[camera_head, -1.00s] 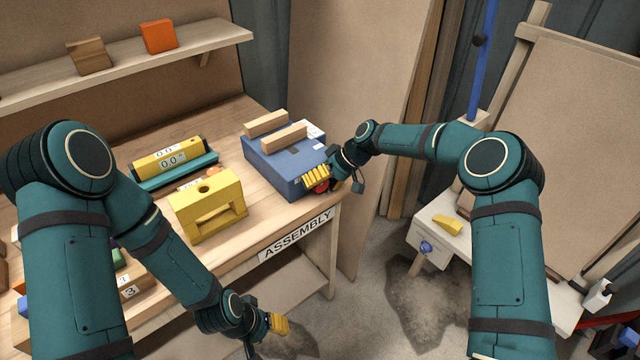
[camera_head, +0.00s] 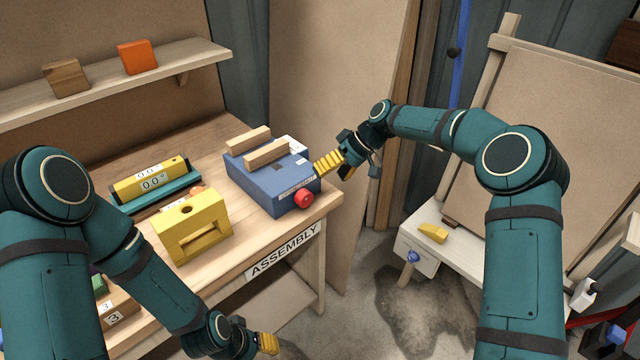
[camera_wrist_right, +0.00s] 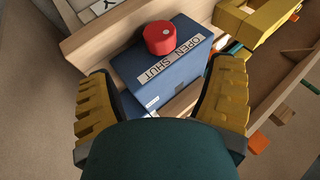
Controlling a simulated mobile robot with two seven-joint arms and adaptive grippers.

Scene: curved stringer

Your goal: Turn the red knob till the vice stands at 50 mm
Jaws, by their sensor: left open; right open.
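The blue vice (camera_head: 268,178) stands on the right end of the bench, with two pale wooden jaws (camera_head: 256,146) on top. Its red knob (camera_head: 304,198) is on the front face and is bare. In the right wrist view the red knob (camera_wrist_right: 160,38) shows a white dot, beside a label reading OPEN and SHUT (camera_wrist_right: 175,58). My right gripper (camera_head: 327,163) is open and empty, just right of and above the knob, apart from it. My left gripper (camera_head: 266,343) is open and low in front of the bench. The vice's millimetre reading is not legible.
A yellow block (camera_head: 192,226) with a slot and a yellow level-like tool (camera_head: 150,179) reading 0.0 stand left of the vice. A side table (camera_head: 425,250) with a yellow piece is at the right. A tall board leans behind the vice.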

